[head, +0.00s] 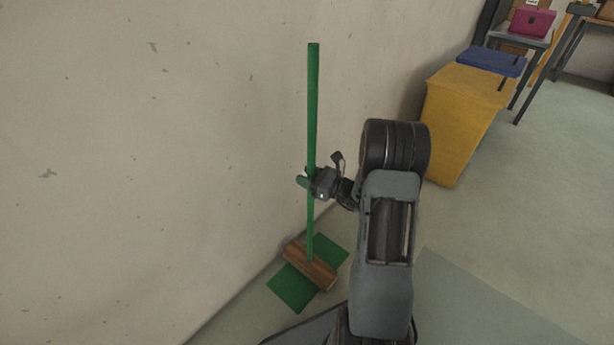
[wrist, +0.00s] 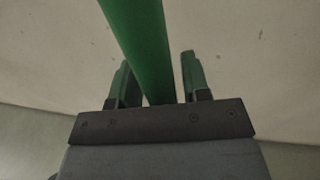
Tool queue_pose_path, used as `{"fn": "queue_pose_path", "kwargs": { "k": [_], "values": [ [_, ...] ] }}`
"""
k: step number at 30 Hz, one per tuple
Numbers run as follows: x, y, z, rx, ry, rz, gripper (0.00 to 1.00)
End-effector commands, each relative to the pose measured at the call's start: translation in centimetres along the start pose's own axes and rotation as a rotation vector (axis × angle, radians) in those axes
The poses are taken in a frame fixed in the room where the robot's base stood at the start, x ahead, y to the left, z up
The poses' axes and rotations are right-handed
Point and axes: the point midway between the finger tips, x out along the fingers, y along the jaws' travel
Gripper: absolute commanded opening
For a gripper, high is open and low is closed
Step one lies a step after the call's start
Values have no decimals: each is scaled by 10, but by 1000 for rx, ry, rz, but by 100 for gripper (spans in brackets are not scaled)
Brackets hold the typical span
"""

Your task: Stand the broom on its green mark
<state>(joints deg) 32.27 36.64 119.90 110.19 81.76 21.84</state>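The broom has a long green handle (head: 313,110) and a brown wooden head (head: 309,265). It stands about upright close to the wall. Its head lies across the green mark (head: 292,288), and green shows on both sides of it. My gripper (head: 307,182) is around the handle at about mid-height. In the wrist view the handle (wrist: 140,40) runs between the two fingers of my gripper (wrist: 157,80). A narrow gap shows between the handle and each finger, so the gripper is open around it. Whether the head's underside touches the floor everywhere is hidden.
The bare wall (head: 150,150) is just behind and left of the broom. A yellow bin (head: 462,120) with a blue lid (head: 491,61) stands to the right along the wall. A table with a pink box (head: 531,21) is farther back. The floor at right is clear.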

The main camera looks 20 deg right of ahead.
Motion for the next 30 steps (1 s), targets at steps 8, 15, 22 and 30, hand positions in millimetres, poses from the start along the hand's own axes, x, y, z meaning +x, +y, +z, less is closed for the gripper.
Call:
{"fn": "queue_pose_path", "kwargs": {
  "k": [8, 15, 22, 30],
  "values": [
    [0, -2, -1, 3, 0, 0, 52],
    [-15, -5, 1, 8, 2, -5, 52],
    [-60, -5, 2, 9, 0, -6, 52],
    [-103, -5, 1, 8, 0, -4, 52]
  ]
}}
